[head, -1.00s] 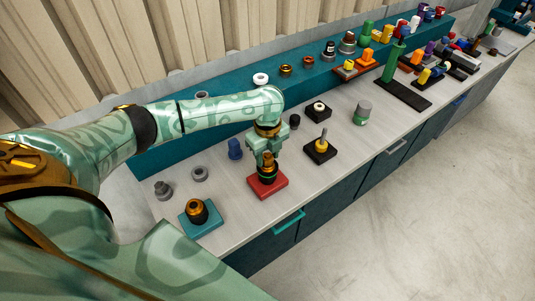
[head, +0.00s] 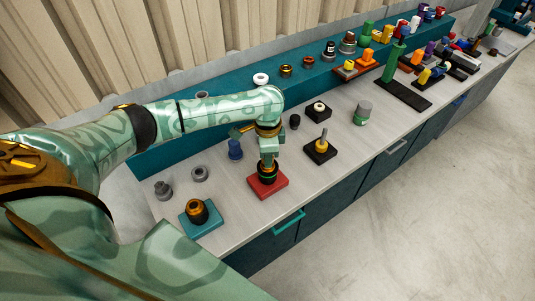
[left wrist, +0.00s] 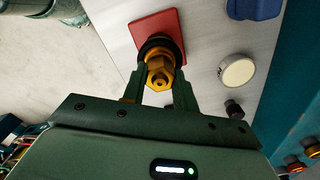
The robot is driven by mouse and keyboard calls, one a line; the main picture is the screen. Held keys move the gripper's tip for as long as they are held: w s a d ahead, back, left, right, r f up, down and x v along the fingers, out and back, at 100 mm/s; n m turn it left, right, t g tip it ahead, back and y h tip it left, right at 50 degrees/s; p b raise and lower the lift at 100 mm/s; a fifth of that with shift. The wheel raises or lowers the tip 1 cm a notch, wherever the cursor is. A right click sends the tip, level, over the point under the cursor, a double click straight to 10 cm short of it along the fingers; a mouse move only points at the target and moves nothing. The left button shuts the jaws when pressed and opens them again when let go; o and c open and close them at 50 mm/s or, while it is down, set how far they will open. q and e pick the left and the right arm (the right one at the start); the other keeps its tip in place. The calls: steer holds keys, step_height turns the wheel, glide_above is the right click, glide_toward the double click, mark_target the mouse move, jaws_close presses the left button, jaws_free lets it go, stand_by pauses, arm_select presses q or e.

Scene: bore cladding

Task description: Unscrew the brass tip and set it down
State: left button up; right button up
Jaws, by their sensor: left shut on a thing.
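The brass tip (left wrist: 160,73) is a hex-shaped piece with a central hole, atop a dark round body. That body (head: 267,177) stands upright on a red square base (head: 280,185), also seen in the left wrist view (left wrist: 146,25). My left gripper (head: 268,163) points down over the red base. In the left wrist view its fingers (left wrist: 159,88) are shut on the brass tip, one on each side. In the head view the fingers mostly hide the tip. I cannot tell whether the tip is loose from the body. My right gripper is in neither view.
A teal base (head: 190,226) with a dark and brass piece stands front left. A blue piece (head: 235,149) stands close behind my left gripper. A black base (head: 321,155) with a yellow piece is to the right. Bare bench lies between these. A teal raised shelf runs behind.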

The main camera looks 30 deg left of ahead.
arm_select(q)
steer(key=o, duration=0.5)
steer(key=m, duration=1.2)
